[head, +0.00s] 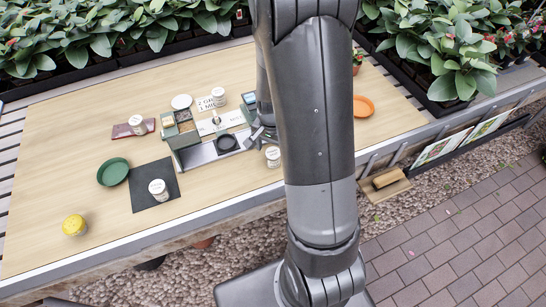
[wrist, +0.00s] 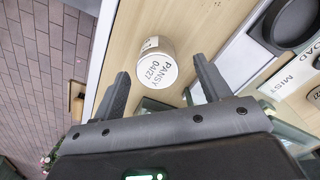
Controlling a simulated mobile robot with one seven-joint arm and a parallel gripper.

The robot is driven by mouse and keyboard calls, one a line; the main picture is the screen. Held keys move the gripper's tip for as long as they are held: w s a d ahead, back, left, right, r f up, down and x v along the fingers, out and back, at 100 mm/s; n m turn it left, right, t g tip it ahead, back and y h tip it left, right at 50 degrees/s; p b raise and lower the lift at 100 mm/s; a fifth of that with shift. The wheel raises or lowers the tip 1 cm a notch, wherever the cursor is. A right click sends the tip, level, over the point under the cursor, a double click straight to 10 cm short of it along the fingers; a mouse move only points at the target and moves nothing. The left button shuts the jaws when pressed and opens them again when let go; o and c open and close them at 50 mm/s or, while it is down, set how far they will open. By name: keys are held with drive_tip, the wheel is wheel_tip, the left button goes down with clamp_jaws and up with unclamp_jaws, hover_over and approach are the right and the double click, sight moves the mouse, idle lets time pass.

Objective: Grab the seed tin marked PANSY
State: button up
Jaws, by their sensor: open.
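The seed tin marked PANSY (wrist: 157,67) is a small white round tin with "PANSY 04/27" on its lid. In the wrist view it stands on the wooden table, between and just beyond my open fingertips. My gripper (wrist: 161,70) is open and empty, with a finger on each side of the tin. In the head view, a white tin (head: 273,157) by the table's front edge, close to my gripper (head: 262,138), appears to be the same one; its label is unreadable there. My arm hides part of the gripper.
A grey tray with a black round dish (head: 227,143) lies beside my gripper. The table's left part is mostly clear.

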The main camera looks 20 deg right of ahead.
sight(273, 153)
drive_tip(key=shift+s+d+f, duration=0.1)
drive_tip(key=shift+f, duration=1.65)
drive_tip(key=shift+c, duration=0.2)
drive_tip(key=c, duration=1)
